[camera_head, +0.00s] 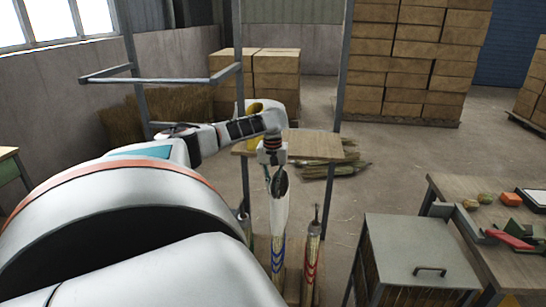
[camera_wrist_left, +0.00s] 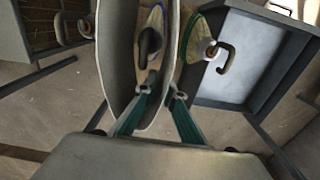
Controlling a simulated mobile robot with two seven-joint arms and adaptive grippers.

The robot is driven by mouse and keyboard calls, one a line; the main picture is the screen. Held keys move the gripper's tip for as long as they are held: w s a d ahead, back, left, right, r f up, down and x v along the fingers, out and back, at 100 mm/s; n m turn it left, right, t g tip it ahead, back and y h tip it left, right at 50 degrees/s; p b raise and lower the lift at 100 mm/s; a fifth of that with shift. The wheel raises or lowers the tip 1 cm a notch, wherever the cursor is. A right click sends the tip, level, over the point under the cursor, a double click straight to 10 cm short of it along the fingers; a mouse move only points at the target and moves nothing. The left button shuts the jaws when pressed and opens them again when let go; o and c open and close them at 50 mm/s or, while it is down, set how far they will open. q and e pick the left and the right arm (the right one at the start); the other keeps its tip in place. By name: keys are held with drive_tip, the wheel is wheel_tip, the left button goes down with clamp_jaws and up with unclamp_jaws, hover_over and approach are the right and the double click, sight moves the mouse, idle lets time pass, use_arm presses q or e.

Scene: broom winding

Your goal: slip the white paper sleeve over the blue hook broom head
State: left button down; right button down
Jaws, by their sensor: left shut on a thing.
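My left gripper (camera_head: 272,158) points down in the middle of the head view, shut on the upper edge of the white paper sleeve (camera_head: 279,208). The sleeve hangs upright with a dark opening near its top, and blue bands show below it. In the left wrist view, my teal fingers (camera_wrist_left: 161,103) pinch the sleeve wall (camera_wrist_left: 118,60). A straw-coloured head with a dark fitting (camera_wrist_left: 150,42) shows within the opening. How far the sleeve encloses the blue hook broom head is hidden. My right gripper is not in view.
A red-banded broom (camera_head: 311,262) with an upright hook stands just right of the sleeve. A wooden table (camera_head: 325,146) is behind. A grey lidded bin (camera_head: 420,255) and a workbench (camera_head: 485,190) stand at the right. A grey metal frame (camera_head: 160,78) rises behind my arm.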

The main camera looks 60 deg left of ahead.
use_arm(q)
drive_tip(key=shift+f, duration=2.3)
drive_tip(key=shift+f, duration=2.6)
wheel_tip(320, 180, up, 24)
idle(0.3)
idle(0.5)
